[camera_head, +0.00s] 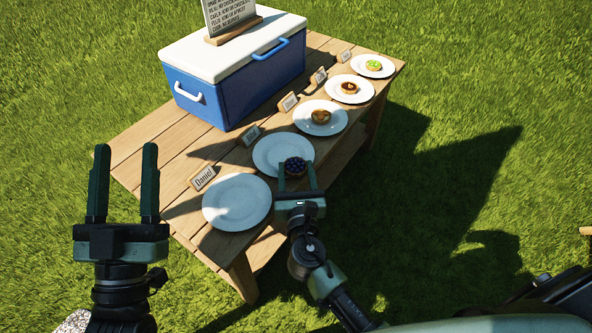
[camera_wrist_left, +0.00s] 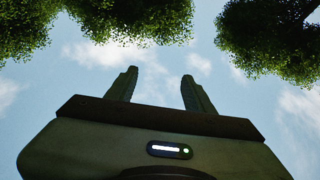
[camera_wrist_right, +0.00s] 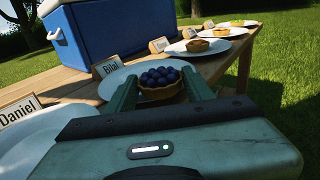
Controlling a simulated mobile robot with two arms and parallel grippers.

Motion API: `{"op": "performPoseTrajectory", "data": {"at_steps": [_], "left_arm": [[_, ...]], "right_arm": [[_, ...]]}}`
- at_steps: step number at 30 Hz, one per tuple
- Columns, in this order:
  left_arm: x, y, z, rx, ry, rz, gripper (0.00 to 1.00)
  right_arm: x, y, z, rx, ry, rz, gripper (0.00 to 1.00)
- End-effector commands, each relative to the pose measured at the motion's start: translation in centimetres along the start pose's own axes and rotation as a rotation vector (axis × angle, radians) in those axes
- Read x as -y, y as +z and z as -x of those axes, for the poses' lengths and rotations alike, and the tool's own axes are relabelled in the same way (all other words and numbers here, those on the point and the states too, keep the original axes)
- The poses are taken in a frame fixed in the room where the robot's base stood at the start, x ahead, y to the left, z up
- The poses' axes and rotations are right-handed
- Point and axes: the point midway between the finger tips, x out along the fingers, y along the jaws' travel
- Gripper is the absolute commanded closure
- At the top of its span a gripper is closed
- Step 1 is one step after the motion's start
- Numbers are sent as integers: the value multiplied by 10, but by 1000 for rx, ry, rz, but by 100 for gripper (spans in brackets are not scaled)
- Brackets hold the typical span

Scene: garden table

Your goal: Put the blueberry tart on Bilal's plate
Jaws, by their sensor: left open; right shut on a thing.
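The blueberry tart (camera_head: 295,166) is between the fingers of my right gripper (camera_head: 297,181), which is shut on it. In the right wrist view the tart (camera_wrist_right: 160,85) shows dark berries in a brown crust, held level. Bilal's plate (camera_head: 270,150) is white, with the name card "Bilal" (camera_wrist_right: 108,66) behind it. The tart is over the right, near part of this plate; I cannot tell whether it touches it. My left gripper (camera_head: 123,182) is open and empty, left of the table; the left wrist view shows its fingers (camera_wrist_left: 160,90) against the sky.
Daniel's empty plate (camera_head: 237,202) is next to Bilal's at the near end of the wooden table (camera_head: 150,150). Several plates with tarts stand toward the far end, including one with a green-topped tart (camera_head: 373,66). A blue cooler (camera_head: 235,75) with a sign (camera_head: 230,18) stands behind.

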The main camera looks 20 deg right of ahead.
Motion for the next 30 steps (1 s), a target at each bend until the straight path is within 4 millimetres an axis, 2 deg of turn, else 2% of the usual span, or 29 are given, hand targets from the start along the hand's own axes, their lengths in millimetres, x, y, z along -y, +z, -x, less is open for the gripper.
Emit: {"op": "performPoseTrajectory", "data": {"at_steps": [5,6,7,8,19,24,30], "left_arm": [[-1,-5,0,-30,1,1,47],[-1,-7,0,-36,2,2,47],[-1,-8,0,-37,2,2,47],[-1,-8,0,-38,2,2,47],[-1,-5,-1,-22,2,2,47],[2,17,-2,108,-5,-3,47],[6,42,4,237,-12,-8,47]], "right_arm": [[0,-2,0,1,0,0,88],[0,-2,0,0,0,0,37],[0,-2,0,0,0,0,28],[0,-2,0,0,0,0,26],[0,0,0,0,0,-1,26],[0,10,1,0,0,-2,26],[0,6,53,-5,2,0,26]]}}
